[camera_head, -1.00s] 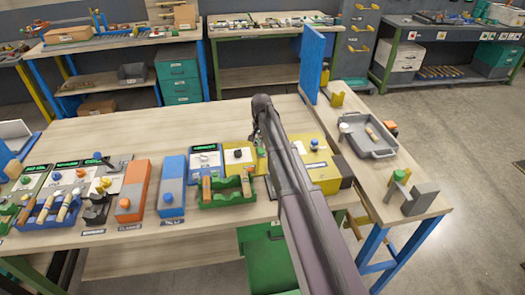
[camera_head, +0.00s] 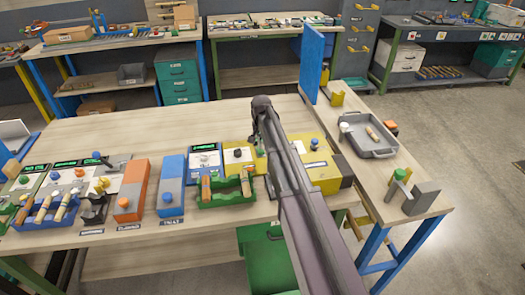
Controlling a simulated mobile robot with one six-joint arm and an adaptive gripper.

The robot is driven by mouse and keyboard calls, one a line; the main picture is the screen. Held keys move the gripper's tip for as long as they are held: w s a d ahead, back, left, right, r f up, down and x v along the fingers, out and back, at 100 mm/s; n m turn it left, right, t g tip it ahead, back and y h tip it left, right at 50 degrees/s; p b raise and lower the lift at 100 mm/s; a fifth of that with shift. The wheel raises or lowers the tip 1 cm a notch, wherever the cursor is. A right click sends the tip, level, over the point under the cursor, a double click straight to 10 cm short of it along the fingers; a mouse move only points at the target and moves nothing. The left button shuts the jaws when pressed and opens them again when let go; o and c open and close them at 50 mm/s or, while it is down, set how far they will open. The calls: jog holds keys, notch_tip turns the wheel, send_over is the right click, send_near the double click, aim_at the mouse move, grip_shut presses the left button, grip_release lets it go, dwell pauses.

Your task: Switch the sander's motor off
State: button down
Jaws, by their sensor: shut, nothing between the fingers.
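A yellow machine housing (camera_head: 326,180) stands at the right end of the main bench, partly hidden by my arm. It has a blue button (camera_head: 314,144) right of my arm. A black knob (camera_head: 238,152) on a pale plate and a small green button (camera_head: 259,147) show left of my arm. I cannot read its label, so I cannot tell for sure that it is the sander. My gripper (camera_head: 256,138) is shut and empty, pointing down over the left part of the yellow housing. It is small and dark here, and I cannot tell whether it touches anything.
An orange box (camera_head: 133,185) and a blue box (camera_head: 171,178) with buttons stand to the left. A green rack (camera_head: 228,200) holds turned pieces in front. A grey tray (camera_head: 372,148) lies on the right side bench. A blue upright panel (camera_head: 312,60) stands behind. The bench's back is clear.

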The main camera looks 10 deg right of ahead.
aim_at(261, 152)
jog(key=shift+f+b, duration=0.95)
jog(key=shift+f, duration=0.05)
dwell(0.8)
jog(key=shift+r, duration=0.15)
jog(key=shift+r+p, duration=3.4)
jog(key=shift+p, duration=0.15)
jog(key=shift+s, duration=0.3)
jog(key=s+n, duration=0.6)
jog(key=s, duration=2.2)
jog(key=shift+s+d, duration=0.3)
jog(key=shift+d, duration=0.15)
